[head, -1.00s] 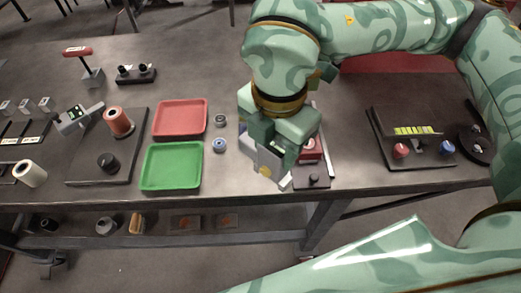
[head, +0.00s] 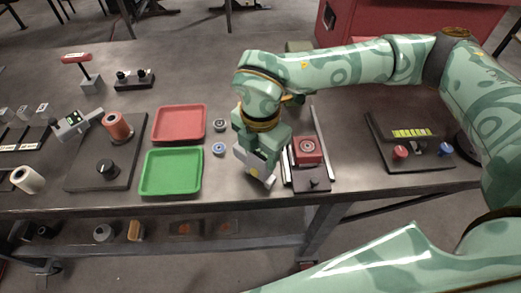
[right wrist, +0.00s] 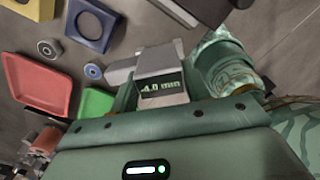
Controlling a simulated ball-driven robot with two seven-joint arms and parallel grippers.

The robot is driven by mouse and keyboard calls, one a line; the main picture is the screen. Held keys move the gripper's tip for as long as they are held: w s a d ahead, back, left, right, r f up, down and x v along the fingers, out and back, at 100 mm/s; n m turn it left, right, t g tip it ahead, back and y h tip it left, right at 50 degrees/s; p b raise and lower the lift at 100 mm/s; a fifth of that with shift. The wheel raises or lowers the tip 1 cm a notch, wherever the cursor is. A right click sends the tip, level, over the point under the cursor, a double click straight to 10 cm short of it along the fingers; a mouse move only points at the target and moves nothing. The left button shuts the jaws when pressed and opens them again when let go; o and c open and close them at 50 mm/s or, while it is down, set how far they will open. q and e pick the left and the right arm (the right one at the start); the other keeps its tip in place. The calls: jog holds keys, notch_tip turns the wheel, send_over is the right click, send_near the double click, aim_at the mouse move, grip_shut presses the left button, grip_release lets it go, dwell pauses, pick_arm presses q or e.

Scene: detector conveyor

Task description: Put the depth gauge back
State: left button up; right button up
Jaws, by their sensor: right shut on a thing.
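My right gripper (head: 256,164) is shut on the depth gauge (head: 262,172), a grey-white instrument, and holds it just left of the rail fixture. In the right wrist view the gauge's grey body and display (right wrist: 160,88) show, reading about -4.0 mm. The rail fixture (head: 318,184) carries a red block (head: 307,150) with a round ring on top. Whether the gauge touches the table is unclear. My left gripper is not in view.
A red tray (head: 180,107) and a green tray (head: 145,190) lie to the left, with two small rings (head: 219,149) beside them. A dark plate (head: 125,180) holds an orange spool (head: 118,126). A dark board (head: 432,163) with red and blue knobs stands at right.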

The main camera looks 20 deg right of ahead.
jog(key=shift+f+b, duration=0.35)
jog(key=shift+f, duration=0.2)
jog(key=o, duration=1.4)
jog(key=shift+r, duration=0.3)
notch_tip(320, 180, up, 12)
jog(key=shift+r+p, duration=0.25)
jog(key=shift+p, duration=0.5)
